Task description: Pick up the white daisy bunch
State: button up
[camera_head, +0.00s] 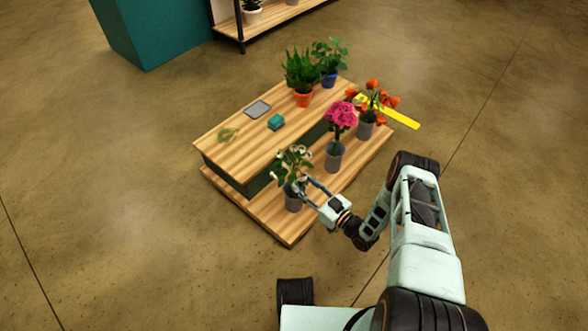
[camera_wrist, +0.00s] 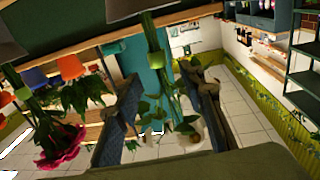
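The white daisy bunch (camera_head: 295,160), with small pale heads and green leaves, stands upright in a grey vase (camera_head: 293,199) on the lower front shelf. In the wrist view the picture is upside down, and the bunch (camera_wrist: 167,88) hangs from its vase (camera_wrist: 130,7), with a yellow-green band round the stems. My gripper (camera_head: 291,177) is at the bunch, just above the vase rim. Its two fingers (camera_wrist: 160,125) are spread, with stems and leaves between them. Whether a finger touches the leaves cannot be told.
A pink bunch (camera_head: 341,115) in a grey vase (camera_head: 334,157) stands close to the right, with an orange bunch (camera_head: 377,98) beyond it. The wooden upper shelf (camera_head: 235,153) holds a teal block (camera_head: 276,122), a grey tray (camera_head: 258,109) and potted plants (camera_head: 301,75).

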aim_at(296, 178)
jog(key=b+x, duration=0.1)
jog(key=x, duration=0.4)
jog(key=shift+b, duration=0.35)
grip_shut()
